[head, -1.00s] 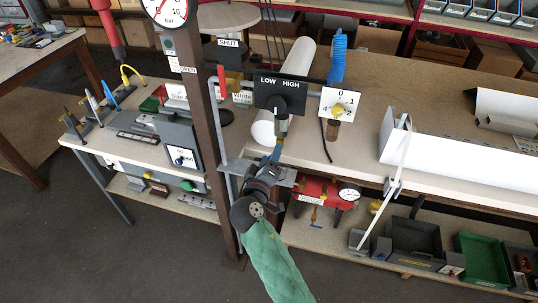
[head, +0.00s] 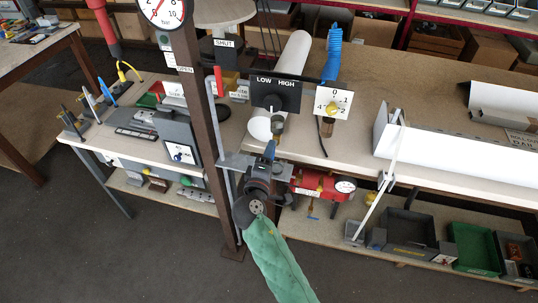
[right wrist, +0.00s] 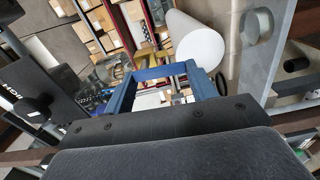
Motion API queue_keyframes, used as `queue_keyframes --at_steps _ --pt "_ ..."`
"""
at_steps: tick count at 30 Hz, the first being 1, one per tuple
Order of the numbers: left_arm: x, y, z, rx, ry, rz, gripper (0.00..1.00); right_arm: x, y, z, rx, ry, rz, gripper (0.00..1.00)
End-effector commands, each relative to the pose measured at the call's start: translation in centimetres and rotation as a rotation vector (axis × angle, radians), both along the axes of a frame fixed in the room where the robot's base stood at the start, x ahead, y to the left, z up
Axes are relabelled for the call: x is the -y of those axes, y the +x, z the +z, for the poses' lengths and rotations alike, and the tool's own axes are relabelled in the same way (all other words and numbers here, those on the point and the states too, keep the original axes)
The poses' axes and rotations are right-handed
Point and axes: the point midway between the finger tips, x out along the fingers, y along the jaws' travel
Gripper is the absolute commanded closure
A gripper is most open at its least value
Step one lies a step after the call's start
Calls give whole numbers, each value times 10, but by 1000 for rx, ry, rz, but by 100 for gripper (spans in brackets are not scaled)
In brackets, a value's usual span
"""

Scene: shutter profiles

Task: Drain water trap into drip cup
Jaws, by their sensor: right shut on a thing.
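An olive-grey bowl (head: 278,123), which looks like the water trap, hangs below the black LOW HIGH panel (head: 276,95). My right gripper (head: 270,148) points up just below and slightly left of it; I cannot tell whether they touch. A second, amber-brown bowl (head: 326,127) hangs below the white numbered dial (head: 334,104). I cannot pick out the drip cup. My left gripper is not in view.
A brown post (head: 202,120) with a gauge (head: 162,10) stands left of my gripper. A grey bracket plate (head: 236,163) juts from it. A red tank (head: 318,183) sits lower right. A white cylinder (head: 293,65) lies behind the panel. Clear floor is at lower left.

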Motion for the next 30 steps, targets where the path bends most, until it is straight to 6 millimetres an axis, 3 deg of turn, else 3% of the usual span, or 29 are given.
queue_keyframes --at_steps 9,10,13,23,30 --pt "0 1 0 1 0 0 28 -1 0 -1 -2 1 1 66" --pt "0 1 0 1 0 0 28 -1 0 -1 -2 1 1 40" --pt "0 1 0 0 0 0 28 -1 0 -1 -2 1 1 22" --pt "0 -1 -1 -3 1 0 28 -1 -3 -1 -1 1 1 22" --pt "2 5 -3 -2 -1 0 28 -11 -31 -3 -2 3 1 22"
